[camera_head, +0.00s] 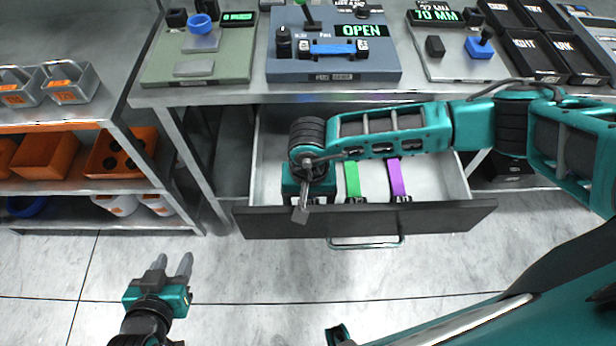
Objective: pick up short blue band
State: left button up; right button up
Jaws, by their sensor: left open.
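Green (352,180) and purple (397,178) bands with black ends lie in the open drawer (440,176). No blue band shows in the drawer; my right arm and gripper cover part of its left side. A blue strip (332,49) lies between black clamps on the grey-blue fixture on the bench; I cannot tell if it is the short blue band. My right gripper (301,213) points down over the drawer's left part and front edge; its jaws are unclear. My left gripper (172,264) is open and empty over the floor, left of the drawer.
The bench (235,94) carries the fixture (300,70) with a green "OPEN" display, a "70 MM" station (450,60) and black trays (535,50). Orange bins (48,152) fill the left shelf. The drawer handle (365,244) juts forward. The floor in front is clear.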

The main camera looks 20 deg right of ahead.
jog(key=shift+f, duration=0.25)
jog(key=c, duration=1.2)
